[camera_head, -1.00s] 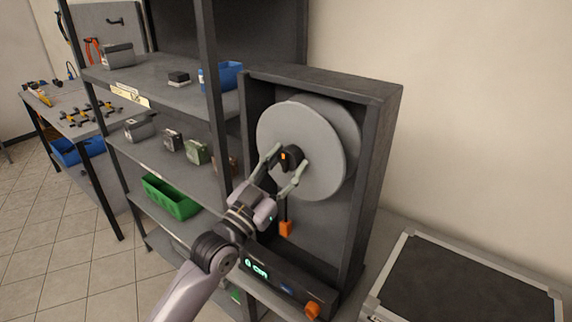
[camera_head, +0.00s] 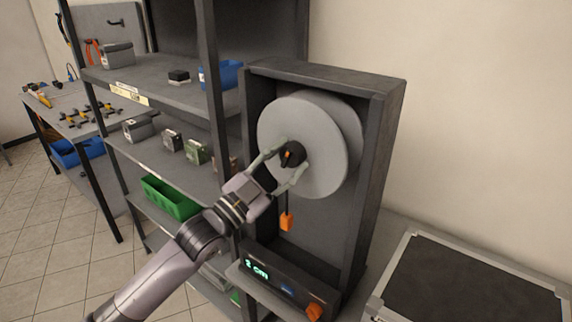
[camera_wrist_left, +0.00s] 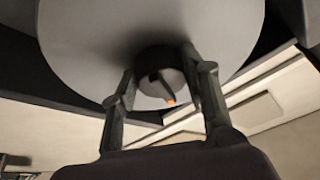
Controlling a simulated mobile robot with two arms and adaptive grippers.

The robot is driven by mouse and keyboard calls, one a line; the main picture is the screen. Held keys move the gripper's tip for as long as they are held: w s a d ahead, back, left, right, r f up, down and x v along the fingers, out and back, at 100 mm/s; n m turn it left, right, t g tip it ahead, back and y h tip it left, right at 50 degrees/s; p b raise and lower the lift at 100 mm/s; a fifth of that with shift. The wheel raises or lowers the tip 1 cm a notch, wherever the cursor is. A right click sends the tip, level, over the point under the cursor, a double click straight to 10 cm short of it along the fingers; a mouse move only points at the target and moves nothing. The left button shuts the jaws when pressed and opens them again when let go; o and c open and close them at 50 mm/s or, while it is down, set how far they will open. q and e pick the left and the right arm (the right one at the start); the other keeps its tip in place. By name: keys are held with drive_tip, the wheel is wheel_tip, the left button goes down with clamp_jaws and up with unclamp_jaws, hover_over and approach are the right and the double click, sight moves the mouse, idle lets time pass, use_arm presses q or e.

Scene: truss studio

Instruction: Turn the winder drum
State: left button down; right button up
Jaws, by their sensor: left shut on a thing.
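The winder drum is a large light grey disc (camera_head: 315,125) inside an open dark frame (camera_head: 372,175). It has a black hub knob (camera_head: 293,153) with an orange mark. My left gripper (camera_head: 292,157) is shut on this knob, with one finger on each side. In the left wrist view the drum (camera_wrist_left: 90,45) fills the top, and the knob (camera_wrist_left: 160,72) sits between the fingers, its orange mark low. An orange weight (camera_head: 287,221) hangs below the drum. A display (camera_head: 258,271) on the base seems to read 2 cm. My right gripper is not in view.
An orange dial (camera_head: 314,311) is on the base's front. A shelf rack (camera_head: 165,80) with a green bin (camera_head: 172,197) and small boxes stands close at left. A dark-topped case (camera_head: 470,285) lies at right. Bare wall is behind.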

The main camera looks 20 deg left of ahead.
use_arm(q)
drive_tip(key=m+g, duration=0.1)
drive_tip(key=m, duration=0.2)
drive_tip(key=m+g+h+p, duration=0.1)
drive_tip(key=m, duration=0.2)
drive_tip(key=shift+a+r+h, duration=0.1)
drive_tip(key=shift+a+h, duration=0.05)
drive_tip(key=shift+h, duration=0.15)
drive_tip(key=c, duration=0.9)
unclamp_jaws()
drive_tip(key=v, duration=1.2)
drive_tip(key=shift+r, duration=0.15)
